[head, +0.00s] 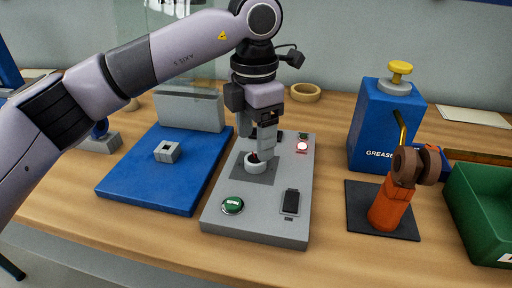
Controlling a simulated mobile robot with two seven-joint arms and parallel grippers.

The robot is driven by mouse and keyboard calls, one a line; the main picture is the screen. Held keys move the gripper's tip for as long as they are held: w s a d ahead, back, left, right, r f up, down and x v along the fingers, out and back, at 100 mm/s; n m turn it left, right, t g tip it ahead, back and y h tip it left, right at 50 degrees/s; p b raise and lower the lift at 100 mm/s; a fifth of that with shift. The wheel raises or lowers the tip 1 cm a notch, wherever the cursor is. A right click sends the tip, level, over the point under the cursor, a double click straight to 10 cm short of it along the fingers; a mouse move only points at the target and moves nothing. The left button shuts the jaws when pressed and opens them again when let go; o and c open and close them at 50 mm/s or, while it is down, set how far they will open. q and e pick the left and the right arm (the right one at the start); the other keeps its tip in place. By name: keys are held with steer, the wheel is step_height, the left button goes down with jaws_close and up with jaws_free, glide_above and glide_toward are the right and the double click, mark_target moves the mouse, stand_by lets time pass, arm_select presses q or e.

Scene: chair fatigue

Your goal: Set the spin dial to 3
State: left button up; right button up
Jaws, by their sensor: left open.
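A grey control box (221,216) lies on the wooden table in the middle of the head view. A pale round dial (256,167) sits on a darker square plate on its top; I take it to be the spin dial. My left gripper (262,155) points straight down at the dial, with its fingertips at or just above it. The gripper is open, but its fingers overlap here, so I cannot tell whether they touch the dial. The dial's marks and its setting are hidden or too small to read. My right gripper is not in view.
A blue plate (135,187) lies to the left. A blue grease box (375,130), an orange part (388,207) and a green bin (478,205) stand to the right.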

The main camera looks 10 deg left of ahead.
mark_target(255, 158)
arm_select(q)
steer(key=shift+f, duration=2.1)
steer(key=c, duration=1.1)
steer(key=shift+o, duration=0.2)
steer(key=shift+m, duration=0.3)
steer(key=m+b, duration=0.1)
steer(key=m, duration=0.4)
steer(key=shift+w, duration=0.1)
steer(key=m, duration=0.6)
steer(key=shift+r+m, duration=0.1)
steer(key=shift+m, duration=0.2)
